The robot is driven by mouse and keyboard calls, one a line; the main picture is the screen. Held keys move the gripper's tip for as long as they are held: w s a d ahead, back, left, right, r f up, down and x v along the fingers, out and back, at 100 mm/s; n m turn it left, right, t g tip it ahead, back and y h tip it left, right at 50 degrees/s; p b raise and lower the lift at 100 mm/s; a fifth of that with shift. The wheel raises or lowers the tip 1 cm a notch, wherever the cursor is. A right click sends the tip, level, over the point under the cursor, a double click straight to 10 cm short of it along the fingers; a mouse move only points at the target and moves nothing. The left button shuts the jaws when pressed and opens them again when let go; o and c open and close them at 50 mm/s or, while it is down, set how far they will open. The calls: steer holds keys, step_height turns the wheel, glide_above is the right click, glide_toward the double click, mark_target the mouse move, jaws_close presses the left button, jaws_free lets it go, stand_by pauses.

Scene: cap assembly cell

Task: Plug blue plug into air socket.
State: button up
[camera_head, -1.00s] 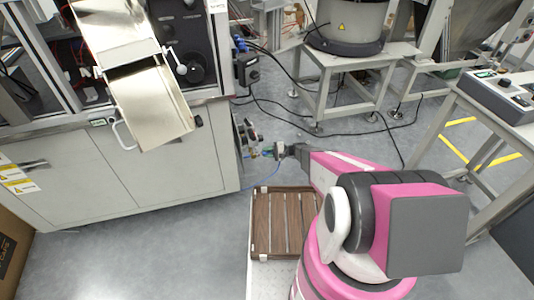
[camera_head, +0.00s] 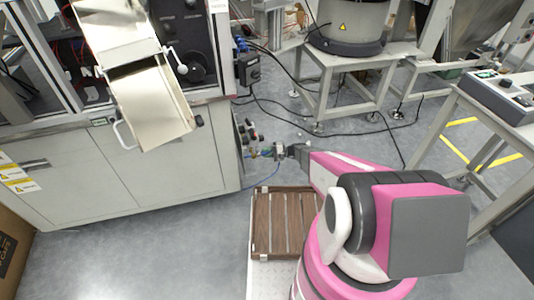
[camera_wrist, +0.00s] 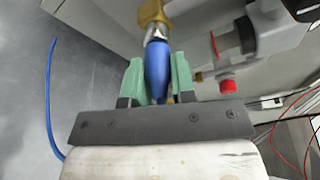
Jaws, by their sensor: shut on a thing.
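The blue plug (camera_wrist: 157,62) is between the green fingertips of my gripper (camera_wrist: 157,80) in the wrist view. The gripper is shut on it. The plug's metal end points up the picture and meets the brass air socket (camera_wrist: 152,14). They look lined up and touching, but I cannot tell how deep the plug sits. In the head view my gripper (camera_head: 280,151) is beside the right side of the machine cabinet, by the fittings there. The plug and socket are too small to make out in that view.
A grey fitting with a red knob (camera_wrist: 228,86) is just right of the plug. A blue hose (camera_wrist: 49,100) hangs at the left. In the head view, the machine cabinet (camera_head: 165,165) is left of the gripper, and a wooden slatted crate (camera_head: 284,222) is below it.

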steer(key=shift+a, duration=0.15)
steer(key=o, duration=1)
steer(key=shift+c, duration=0.2)
steer(key=d+r, duration=0.1)
steer(key=d, duration=0.9)
steer(key=shift+d, duration=0.4)
steer(key=shift+r, duration=0.1)
steer(key=s+d+r+n+h, duration=0.1)
steer(key=s+d+r+h, duration=0.2)
steer(key=r, duration=0.6)
steer(key=s+d+r+n+h, duration=0.1)
steer(key=s+d+r+h, duration=0.2)
steer(key=s+r+h, duration=0.5)
steer(key=s+d+r+n+h, duration=0.2)
steer(key=s+r+h, duration=0.3)
steer(key=r, duration=0.6)
steer(key=s+d, duration=0.1)
steer(key=s, duration=0.1)
steer(key=shift+s+d+h, duration=0.25)
steer(key=shift+s+h, duration=0.15)
